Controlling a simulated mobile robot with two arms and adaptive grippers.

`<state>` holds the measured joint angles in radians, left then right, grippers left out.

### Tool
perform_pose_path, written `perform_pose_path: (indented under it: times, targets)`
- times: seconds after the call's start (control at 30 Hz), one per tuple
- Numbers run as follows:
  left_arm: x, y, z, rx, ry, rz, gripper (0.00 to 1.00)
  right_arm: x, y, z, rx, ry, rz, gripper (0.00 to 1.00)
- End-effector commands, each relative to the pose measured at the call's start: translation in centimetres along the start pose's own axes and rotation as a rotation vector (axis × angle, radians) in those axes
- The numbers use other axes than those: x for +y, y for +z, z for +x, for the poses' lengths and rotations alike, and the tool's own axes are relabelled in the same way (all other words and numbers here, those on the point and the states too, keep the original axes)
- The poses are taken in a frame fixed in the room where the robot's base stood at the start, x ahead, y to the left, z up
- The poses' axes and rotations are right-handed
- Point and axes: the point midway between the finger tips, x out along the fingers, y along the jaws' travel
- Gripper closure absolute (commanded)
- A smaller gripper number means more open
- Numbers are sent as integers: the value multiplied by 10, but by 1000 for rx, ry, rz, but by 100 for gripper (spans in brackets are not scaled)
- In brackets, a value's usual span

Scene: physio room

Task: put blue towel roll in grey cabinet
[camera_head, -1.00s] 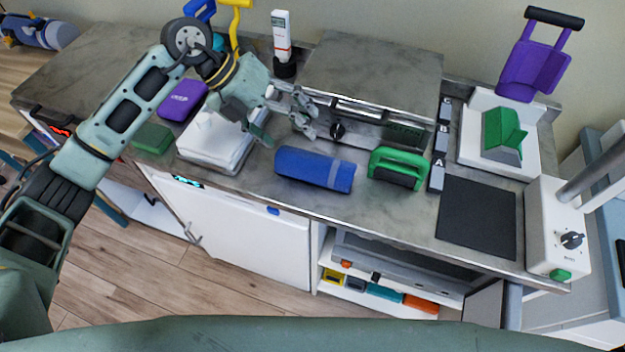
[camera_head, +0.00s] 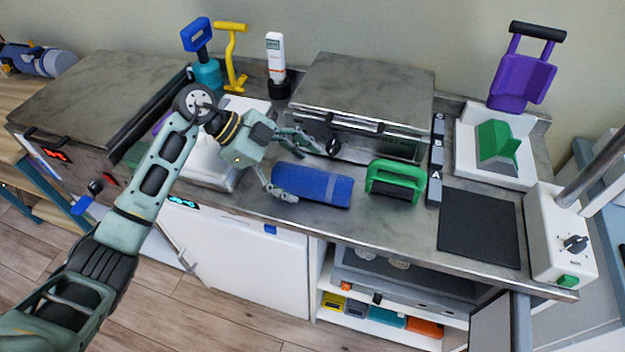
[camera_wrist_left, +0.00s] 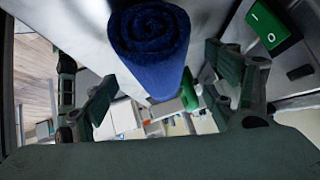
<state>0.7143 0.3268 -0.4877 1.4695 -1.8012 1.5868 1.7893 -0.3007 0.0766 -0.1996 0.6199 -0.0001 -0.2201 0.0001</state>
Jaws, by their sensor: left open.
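The blue towel roll (camera_head: 322,187) lies on its side on the steel counter, with a lighter band near its right end. My left gripper (camera_head: 304,174) is open at the roll's left end, one finger on the front side and one on the back. In the left wrist view the roll's spiral end (camera_wrist_left: 150,30) shows between the spread fingers (camera_wrist_left: 165,95); I cannot tell whether they touch it. Under the counter is a grey cabinet (camera_head: 395,285) with its grey door (camera_head: 497,325) standing open at the right. My right gripper is not in view.
A green-handled block (camera_head: 396,180) stands just right of the roll. A steel box with a black knob (camera_head: 365,90) stands behind it. A black mat (camera_head: 478,222) lies at the right.

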Motion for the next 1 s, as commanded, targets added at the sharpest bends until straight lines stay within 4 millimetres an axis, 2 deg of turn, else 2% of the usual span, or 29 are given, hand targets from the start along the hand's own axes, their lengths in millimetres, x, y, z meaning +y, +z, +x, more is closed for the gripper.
perform_pose_path:
  times: [0.1, 0.23, 0.53, 1.0]
  targets:
    - [0, -7, 19, 5, 2, -1, 21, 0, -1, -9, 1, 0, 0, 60]
    - [0, -4, 35, 1, 1, 0, 21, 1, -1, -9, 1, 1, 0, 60]
    - [0, -3, 41, 0, 0, 1, 21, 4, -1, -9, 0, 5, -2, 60]
    - [0, -3, 40, 0, 0, 1, 62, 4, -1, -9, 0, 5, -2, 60]
